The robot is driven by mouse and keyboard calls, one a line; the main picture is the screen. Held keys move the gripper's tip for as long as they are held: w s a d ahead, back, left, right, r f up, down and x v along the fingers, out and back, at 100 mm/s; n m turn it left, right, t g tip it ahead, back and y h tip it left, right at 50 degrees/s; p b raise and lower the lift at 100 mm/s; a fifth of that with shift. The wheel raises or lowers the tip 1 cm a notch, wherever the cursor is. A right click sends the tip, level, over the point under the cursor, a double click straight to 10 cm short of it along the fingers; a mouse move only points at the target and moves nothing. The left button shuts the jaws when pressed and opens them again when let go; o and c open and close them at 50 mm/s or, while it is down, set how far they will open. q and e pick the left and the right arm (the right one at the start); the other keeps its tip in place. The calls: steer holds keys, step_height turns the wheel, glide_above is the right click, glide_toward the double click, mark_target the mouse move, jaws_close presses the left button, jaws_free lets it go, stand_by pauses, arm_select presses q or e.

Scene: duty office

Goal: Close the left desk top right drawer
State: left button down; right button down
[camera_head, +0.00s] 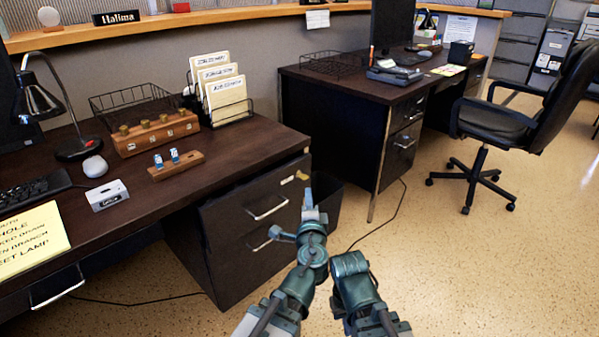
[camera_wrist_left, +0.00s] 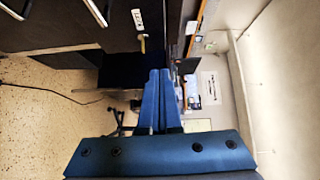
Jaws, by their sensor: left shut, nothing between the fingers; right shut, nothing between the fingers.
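The left desk's top right drawer has a dark front with a silver handle (camera_head: 268,208), a small pale label and a yellowish key or tag near its upper right corner. I cannot tell how far it stands out. A second handle shows on the drawer below. In the left wrist view the label (camera_wrist_left: 137,20) and key (camera_wrist_left: 142,44) appear at the top, sideways. My left gripper (camera_head: 308,197) is shut and empty, just right of the drawer front in the head view; its blue fingers (camera_wrist_left: 160,100) are together. My right arm shows, but its fingers do not.
The left desk top (camera_head: 235,150) holds a lamp, a wooden stamp rack, a file holder (camera_head: 222,95) and a mouse. A dark bin (camera_head: 328,200) stands behind my left gripper. A second desk and an office chair (camera_head: 490,120) are at right. Floor is open at lower right.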

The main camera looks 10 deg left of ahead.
arm_select(q)
steer(key=shift+m, duration=0.3)
steer(key=w+a, duration=0.1)
steer(key=w, duration=0.3)
steer(key=w+a, duration=0.1)
steer(key=w, duration=0.3)
steer(key=w+a, duration=0.1)
steer(key=w, duration=0.2)
steer(key=shift+w+r, duration=0.15)
steer(key=shift+w, duration=0.25)
steer(key=shift+w+a, duration=0.35)
steer(key=shift+a, duration=0.1)
